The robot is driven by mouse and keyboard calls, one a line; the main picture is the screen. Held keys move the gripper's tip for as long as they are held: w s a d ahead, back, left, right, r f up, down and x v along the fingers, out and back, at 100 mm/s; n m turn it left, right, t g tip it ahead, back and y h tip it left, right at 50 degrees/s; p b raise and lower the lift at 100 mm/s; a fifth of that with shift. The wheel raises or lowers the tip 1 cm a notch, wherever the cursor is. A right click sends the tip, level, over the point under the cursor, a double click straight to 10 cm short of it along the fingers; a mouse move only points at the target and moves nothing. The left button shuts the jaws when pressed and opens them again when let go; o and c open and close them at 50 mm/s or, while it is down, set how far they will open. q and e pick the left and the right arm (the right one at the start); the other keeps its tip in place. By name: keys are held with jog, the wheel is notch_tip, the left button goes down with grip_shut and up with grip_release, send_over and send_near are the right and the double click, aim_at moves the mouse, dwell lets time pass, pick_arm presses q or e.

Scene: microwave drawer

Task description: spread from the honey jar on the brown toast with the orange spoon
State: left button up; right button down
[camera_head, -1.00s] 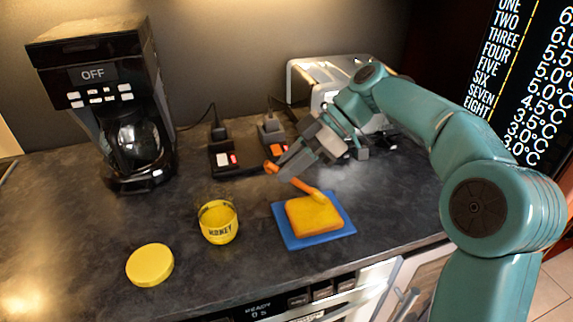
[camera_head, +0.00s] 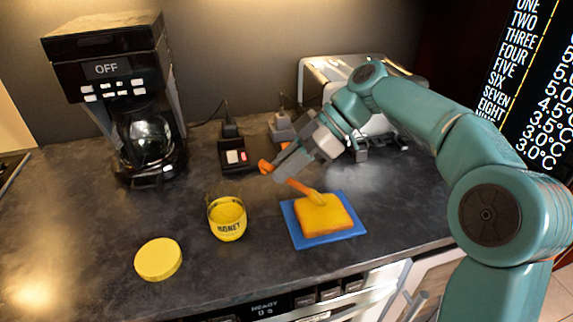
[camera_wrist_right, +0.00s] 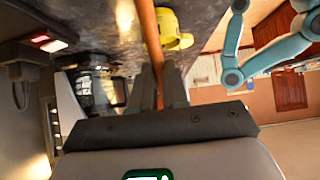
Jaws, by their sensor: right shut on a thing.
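The toast (camera_head: 324,217), brown-edged with a yellow top, lies on a blue board (camera_head: 309,240) on the counter. The open yellow honey jar (camera_head: 227,222) stands upright to its left. My right gripper (camera_head: 283,171) is shut on the orange spoon (camera_head: 299,186), above and behind the board. The spoon slants down to the right, and its yellow-coated end is at the toast's back edge; I cannot tell whether it touches. In the right wrist view the spoon (camera_wrist_right: 150,40) stands out between the fingers (camera_wrist_right: 158,88), with a yellow thing beside it. My left gripper is not in view.
A yellow lid (camera_head: 158,259) lies left of the jar. A black coffee maker (camera_head: 120,95) stands at the back left. A power strip with plugs (camera_head: 238,157) and a silver toaster (camera_head: 325,75) are at the back. The counter's front middle is clear.

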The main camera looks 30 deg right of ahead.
jog(key=shift+w+a+f+b, duration=0.1)
jog(key=shift+w+a+b, duration=0.1)
jog(key=shift+a, duration=0.5)
jog(key=shift+w+a+b, duration=0.1)
jog(key=shift+a+b, duration=0.05)
jog(key=shift+a, duration=0.55)
jog(key=shift+d, duration=0.1)
jog(key=shift+s+d, duration=0.2)
jog(key=shift+d, duration=0.45)
jog(key=shift+s+d, duration=0.15)
jog(key=shift+d, duration=0.5)
jog(key=shift+s+d, duration=0.15)
jog(key=shift+d, duration=0.5)
jog(key=shift+s+d, duration=0.15)
jog(key=shift+d, duration=0.5)
jog(key=shift+a+f, duration=0.1)
jog(key=shift+a, duration=0.05)
jog(key=shift+w+a, duration=0.15)
jog(key=shift+a, duration=0.45)
jog(key=shift+w+a, duration=0.15)
jog(key=shift+a, duration=0.45)
